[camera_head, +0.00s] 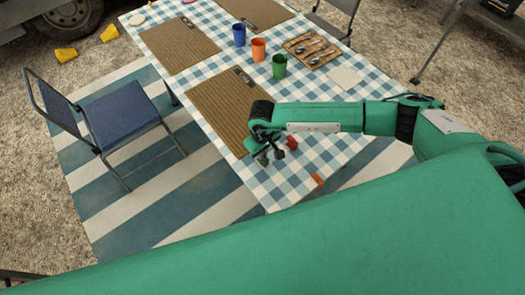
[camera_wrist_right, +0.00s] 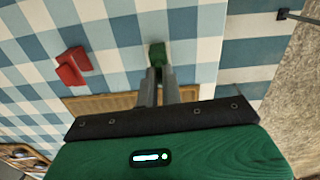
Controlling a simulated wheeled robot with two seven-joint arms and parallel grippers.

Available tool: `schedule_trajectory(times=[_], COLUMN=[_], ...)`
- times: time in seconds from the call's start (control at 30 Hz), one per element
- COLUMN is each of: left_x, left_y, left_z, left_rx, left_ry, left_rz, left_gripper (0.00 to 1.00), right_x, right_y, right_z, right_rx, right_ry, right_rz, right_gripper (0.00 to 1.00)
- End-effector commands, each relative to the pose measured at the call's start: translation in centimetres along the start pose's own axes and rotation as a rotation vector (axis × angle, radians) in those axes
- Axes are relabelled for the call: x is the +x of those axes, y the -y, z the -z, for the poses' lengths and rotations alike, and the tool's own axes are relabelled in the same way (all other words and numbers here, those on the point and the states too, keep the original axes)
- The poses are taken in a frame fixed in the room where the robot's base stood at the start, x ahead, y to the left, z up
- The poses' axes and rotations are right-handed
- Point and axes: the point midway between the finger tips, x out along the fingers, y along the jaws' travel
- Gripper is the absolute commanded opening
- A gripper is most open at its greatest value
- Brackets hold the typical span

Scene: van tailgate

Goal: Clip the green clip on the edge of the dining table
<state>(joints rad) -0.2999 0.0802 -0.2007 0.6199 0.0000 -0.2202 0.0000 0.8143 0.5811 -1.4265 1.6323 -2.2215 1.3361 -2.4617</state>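The green clip (camera_wrist_right: 157,54) shows at the fingertips of my right gripper (camera_wrist_right: 159,72) in the wrist view. The fingers are close together and appear shut on it. In the head view the right gripper (camera_head: 270,157) is over the near end of the dining table (camera_head: 280,198), and the green clip (camera_head: 262,160) is a small dark green patch beside a finger. The table has a blue and white checked cloth. My left gripper is not in view.
A red clip (camera_head: 292,143) lies on the cloth beside the gripper, and an orange clip (camera_head: 317,179) is at the table edge. A woven placemat (camera_head: 220,110), cups including a green cup (camera_head: 279,66), and a cutlery tray (camera_head: 312,50) stand farther back. A blue chair (camera_head: 120,115) is left.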

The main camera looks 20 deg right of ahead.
Motion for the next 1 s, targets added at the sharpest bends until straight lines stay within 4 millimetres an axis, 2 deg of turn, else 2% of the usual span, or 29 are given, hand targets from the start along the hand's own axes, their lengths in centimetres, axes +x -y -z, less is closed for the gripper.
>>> schedule_trajectory(times=[0.27, 0.73, 1.0], left_x=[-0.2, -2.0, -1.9], left_y=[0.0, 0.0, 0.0], left_z=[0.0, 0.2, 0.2], left_rx=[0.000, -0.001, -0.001], left_ry=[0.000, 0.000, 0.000], left_rz=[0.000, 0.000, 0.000], left_gripper=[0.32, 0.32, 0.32], right_x=[-0.4, -4.8, -5.0], right_y=[0.0, 0.0, 0.0], right_z=[0.0, 0.0, 0.0], right_rx=[0.000, -0.001, 0.000], right_ry=[-0.001, 0.000, 0.001], right_rz=[0.000, 0.000, 0.000], right_gripper=[0.00, 0.00, 0.00])
